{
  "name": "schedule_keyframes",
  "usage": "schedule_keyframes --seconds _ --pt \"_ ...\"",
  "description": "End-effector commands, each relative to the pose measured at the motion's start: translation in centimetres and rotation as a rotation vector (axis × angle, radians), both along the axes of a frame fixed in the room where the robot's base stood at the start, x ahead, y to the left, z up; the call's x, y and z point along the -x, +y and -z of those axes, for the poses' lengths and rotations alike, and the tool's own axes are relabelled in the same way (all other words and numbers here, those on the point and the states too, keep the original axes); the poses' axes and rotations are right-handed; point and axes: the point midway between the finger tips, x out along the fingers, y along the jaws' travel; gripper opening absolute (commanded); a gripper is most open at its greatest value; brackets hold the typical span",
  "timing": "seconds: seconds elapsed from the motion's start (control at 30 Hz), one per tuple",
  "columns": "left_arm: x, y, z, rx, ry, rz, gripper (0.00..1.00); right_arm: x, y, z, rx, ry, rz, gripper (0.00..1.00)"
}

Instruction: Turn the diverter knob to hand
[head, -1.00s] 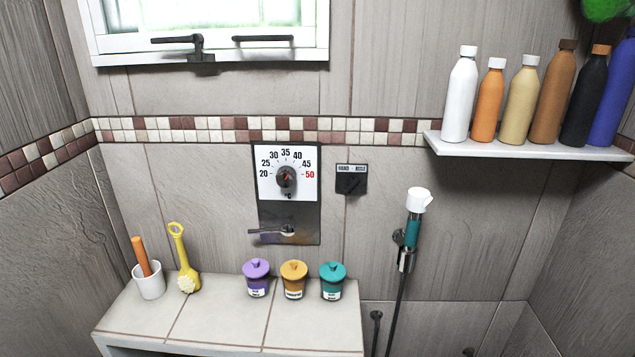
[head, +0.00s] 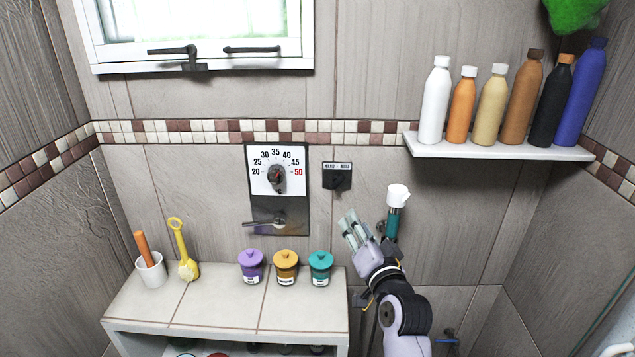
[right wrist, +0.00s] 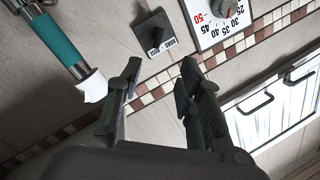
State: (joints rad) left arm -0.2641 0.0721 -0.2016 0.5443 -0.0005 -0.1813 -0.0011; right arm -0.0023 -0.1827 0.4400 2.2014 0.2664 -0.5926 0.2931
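The diverter knob (head: 337,182) is a small black knob on a dark plate on the tiled wall, right of the thermostat panel. A white label strip above it reads HAND and what looks like ROSE. I cannot tell surely which word it points to. In the right wrist view the diverter knob (right wrist: 153,30) shows upside down, beyond the fingertips. My right gripper (head: 354,229) is below and slightly right of the knob, apart from it. In the right wrist view my right gripper (right wrist: 160,75) is open, with nothing between its fingers. My left gripper is not in view.
The hand shower (head: 393,212) hangs close to the right of my right gripper. The thermostat dial (head: 276,177) is left of the knob. Lidded jars, including a teal one (head: 320,268), stand on the tiled ledge (head: 180,310). A shelf (head: 490,148) with several bottles is upper right.

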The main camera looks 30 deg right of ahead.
Motion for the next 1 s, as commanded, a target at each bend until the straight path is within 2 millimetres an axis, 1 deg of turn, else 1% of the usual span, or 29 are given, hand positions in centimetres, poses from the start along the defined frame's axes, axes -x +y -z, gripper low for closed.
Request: schedule_keyframes --seconds 0.03,0.17,0.5,0.8,1.0 --pt "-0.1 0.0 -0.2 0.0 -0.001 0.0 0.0 -0.3 -0.1 -0.3 -0.002 -0.004 0.002 0.34" --pt "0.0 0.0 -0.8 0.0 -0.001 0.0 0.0 -1.9 -0.6 -0.3 -0.001 -0.003 0.0 0.34" --pt "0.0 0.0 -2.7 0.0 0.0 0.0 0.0 -8.1 -2.5 -0.4 0.0 -0.001 0.0 0.34" --pt "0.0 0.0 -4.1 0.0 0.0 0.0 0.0 -13.1 -4.0 -0.3 0.001 0.0 -0.001 0.34" --pt "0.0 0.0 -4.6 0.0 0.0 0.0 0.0 -15.4 -4.7 -0.2 0.001 0.0 -0.001 0.34"
